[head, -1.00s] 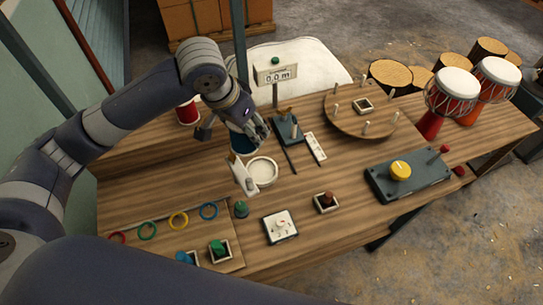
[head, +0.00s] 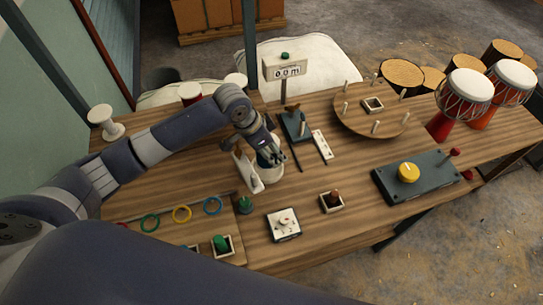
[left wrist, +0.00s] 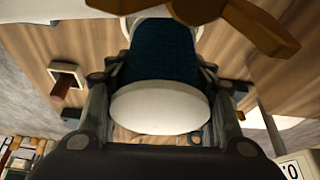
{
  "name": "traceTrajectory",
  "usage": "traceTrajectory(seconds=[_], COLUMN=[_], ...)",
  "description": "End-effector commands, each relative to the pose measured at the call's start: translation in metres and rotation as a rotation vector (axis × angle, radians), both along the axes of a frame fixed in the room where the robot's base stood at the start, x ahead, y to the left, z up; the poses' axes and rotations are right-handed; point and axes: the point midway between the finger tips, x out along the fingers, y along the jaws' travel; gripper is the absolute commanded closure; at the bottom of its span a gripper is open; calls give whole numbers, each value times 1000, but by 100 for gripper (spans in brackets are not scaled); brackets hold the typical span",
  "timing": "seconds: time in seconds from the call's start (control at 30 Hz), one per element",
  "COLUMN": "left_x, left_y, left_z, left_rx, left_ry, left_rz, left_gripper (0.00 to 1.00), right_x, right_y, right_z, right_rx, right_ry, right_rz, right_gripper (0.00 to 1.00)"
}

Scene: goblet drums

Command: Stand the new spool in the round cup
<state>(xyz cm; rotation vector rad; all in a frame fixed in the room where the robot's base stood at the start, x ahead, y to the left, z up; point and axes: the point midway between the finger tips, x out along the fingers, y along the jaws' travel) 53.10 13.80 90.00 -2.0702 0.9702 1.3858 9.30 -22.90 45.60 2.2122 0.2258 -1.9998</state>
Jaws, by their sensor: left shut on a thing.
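The new spool (left wrist: 163,48) has a dark teal winding and a white end disc, which faces the left wrist camera. My left gripper (head: 272,156) is shut on it, with a finger on each side of the winding. In the head view the spool (head: 264,160) is at the mouth of the round white cup (head: 270,176). The gripper partly hides it. I cannot tell whether its lower end rests on the cup floor. My right gripper is not in view.
A white upright plate (head: 246,172) stands close left of the cup. A green knob (head: 245,204) and a white switch box (head: 284,224) are in front. A dark stand (head: 295,126) and a round pegged board (head: 350,122) lie behind right. A white spool (head: 106,122) stands far left.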

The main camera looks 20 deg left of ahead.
Motion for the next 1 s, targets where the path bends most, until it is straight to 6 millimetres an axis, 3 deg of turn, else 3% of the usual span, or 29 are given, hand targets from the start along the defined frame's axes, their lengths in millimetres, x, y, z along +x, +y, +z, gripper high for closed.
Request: traceTrajectory(seconds=[0.3,0.67,0.7,0.77,1.0], left_x=[-1,0,0,-1,0], left_y=[0,0,0,0,0], left_z=[-36,-41,-42,-41,-41], left_rx=[0,0,1,1,1], left_ry=[2,0,1,1,1], left_rz=[1,0,0,0,0], left_gripper=[79,79,47,33,31], right_x=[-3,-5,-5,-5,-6], right_y=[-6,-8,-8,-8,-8], right_z=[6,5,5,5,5], right_rx=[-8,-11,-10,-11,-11], right_ry=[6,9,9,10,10], right_rz=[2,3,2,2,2], right_gripper=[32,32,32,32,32])
